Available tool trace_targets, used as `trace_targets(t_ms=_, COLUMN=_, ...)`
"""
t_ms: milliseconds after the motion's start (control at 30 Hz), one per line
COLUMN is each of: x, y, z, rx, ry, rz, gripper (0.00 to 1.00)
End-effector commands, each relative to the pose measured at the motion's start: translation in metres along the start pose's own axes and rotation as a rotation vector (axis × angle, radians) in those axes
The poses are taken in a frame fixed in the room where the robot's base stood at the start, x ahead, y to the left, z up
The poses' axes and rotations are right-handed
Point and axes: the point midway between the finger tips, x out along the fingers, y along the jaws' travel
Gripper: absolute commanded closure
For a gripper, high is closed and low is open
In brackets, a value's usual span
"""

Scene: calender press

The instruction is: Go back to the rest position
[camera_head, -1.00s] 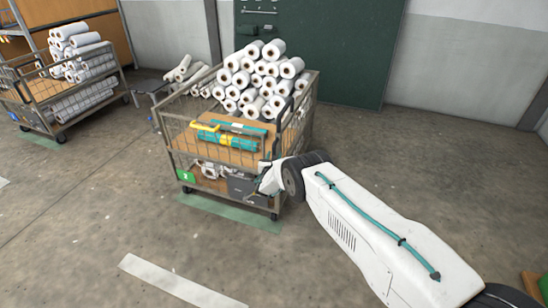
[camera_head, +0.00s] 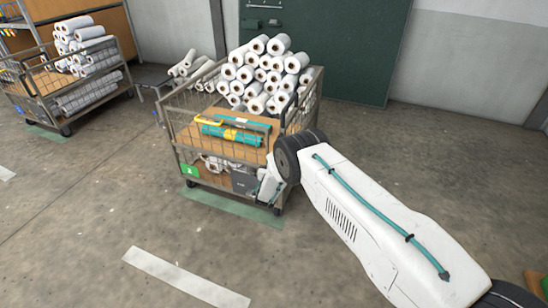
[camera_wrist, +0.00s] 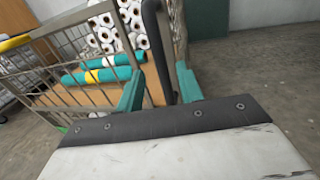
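My gripper (camera_head: 268,190) is at the front right corner of the wire-sided cart (camera_head: 183,150) in the head view. In the wrist view its two teal fingers (camera_wrist: 160,70) stand apart, with nothing clamped between them. A dark upright handle bar (camera_wrist: 155,45) of the cart shows in the gap between the fingers. The bar appears beyond or between them, and I cannot tell how near it is. My white arm reaches in from the lower right.
A second loaded cart (camera_head: 65,127) stands at the left. A green door (camera_head: 355,45) is behind. The floor in front is clear.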

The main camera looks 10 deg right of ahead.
Motion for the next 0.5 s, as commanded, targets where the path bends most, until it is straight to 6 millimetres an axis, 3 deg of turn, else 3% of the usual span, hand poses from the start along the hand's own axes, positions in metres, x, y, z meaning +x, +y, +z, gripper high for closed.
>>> trace_targets(t_ms=167, x=0.000, y=0.000, z=0.000, rx=0.007, ry=0.000, rz=0.000, gripper=0.63)
trace_targets(t_ms=267, x=-0.002, y=-0.011, z=-0.005, rx=0.039, ry=0.016, rz=-0.046, gripper=0.63)
trace_targets(t_ms=400, x=-0.020, y=-0.047, z=-0.029, rx=0.074, ry=0.083, rz=-0.172, gripper=0.63)
trace_targets(t_ms=500, x=-0.034, y=-0.078, z=-0.025, rx=0.127, ry=0.125, rz=-0.311, gripper=0.63)
